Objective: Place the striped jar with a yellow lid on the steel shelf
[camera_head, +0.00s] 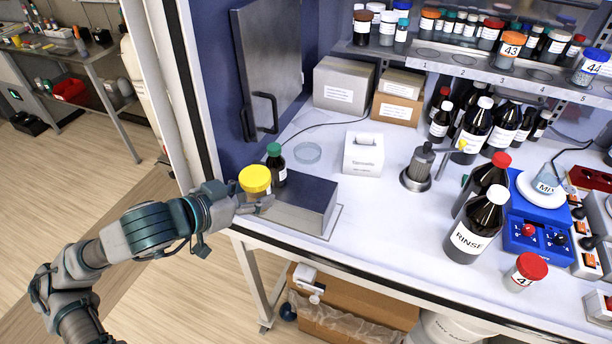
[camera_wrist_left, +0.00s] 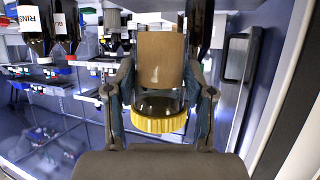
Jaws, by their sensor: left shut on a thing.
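The jar with a yellow lid (camera_head: 255,180) is upright at the left end of a low dark metal box. My left gripper (camera_head: 258,203) is shut on it. In the left wrist view the jar (camera_wrist_left: 160,103) sits between both fingers, appearing upside down, with clear glass and a tan band; I cannot make out stripes clearly. I cannot tell whether its base touches anything. The steel shelf (camera_head: 503,77), with numbered round places, runs along the back right of the cabinet and bears several jars and bottles. My right gripper is out of view.
A green-capped bottle (camera_head: 276,162) stands close behind the held jar. The metal box (camera_head: 308,199) lies to its right. Cardboard boxes (camera_head: 343,88), a white dispenser (camera_head: 363,154) and dark bottles (camera_head: 478,221) stand on the worktop. The middle front worktop is clear.

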